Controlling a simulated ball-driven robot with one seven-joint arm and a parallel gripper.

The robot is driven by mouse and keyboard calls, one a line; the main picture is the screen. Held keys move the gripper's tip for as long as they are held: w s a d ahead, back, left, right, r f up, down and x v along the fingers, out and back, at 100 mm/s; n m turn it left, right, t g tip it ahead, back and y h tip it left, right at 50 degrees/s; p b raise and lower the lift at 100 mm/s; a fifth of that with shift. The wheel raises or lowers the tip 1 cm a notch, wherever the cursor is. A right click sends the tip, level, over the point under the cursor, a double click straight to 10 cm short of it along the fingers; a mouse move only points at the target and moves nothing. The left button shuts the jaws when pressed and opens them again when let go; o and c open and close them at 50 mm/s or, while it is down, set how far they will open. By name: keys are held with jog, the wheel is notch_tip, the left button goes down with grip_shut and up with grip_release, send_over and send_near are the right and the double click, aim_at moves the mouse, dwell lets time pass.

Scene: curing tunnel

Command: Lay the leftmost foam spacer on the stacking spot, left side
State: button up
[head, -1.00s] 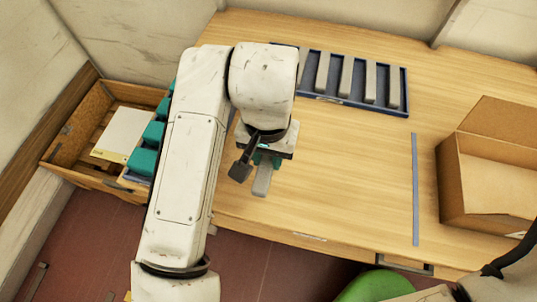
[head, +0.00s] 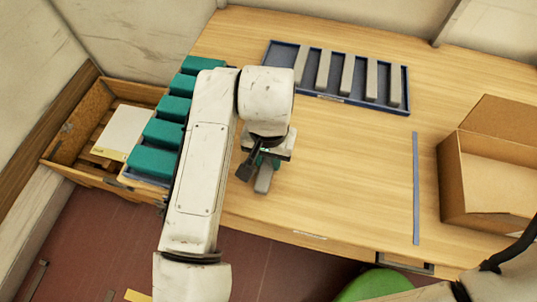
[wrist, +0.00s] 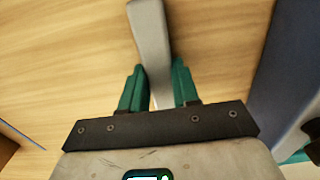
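My gripper (head: 265,163) is low over the middle-left of the wooden table. Its teal fingers (wrist: 160,88) stand on both sides of a grey bar-shaped foam spacer (wrist: 150,35) and look shut on it. The held spacer (head: 263,182) sticks out below my gripper in the head view; whether it touches the table I cannot tell. Several more grey spacers (head: 347,75) lie side by side in a dark blue tray (head: 335,98) at the back, with bare room at the tray's left end. I cannot make out a marked stacking spot; my arm hides part of the table.
A row of teal blocks (head: 161,133) stands left of my arm. A wooden crate (head: 75,125) with a white panel is further left. An open cardboard box (head: 490,180) is at right, beside a thin blue-grey strip (head: 415,190). The table's middle is clear.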

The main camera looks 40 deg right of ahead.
aim_at(269, 160)
jog(key=o, duration=0.5)
notch_tip(269, 160, up, 12)
jog(key=shift+r+p, duration=0.25)
jog(key=shift+p, duration=0.25)
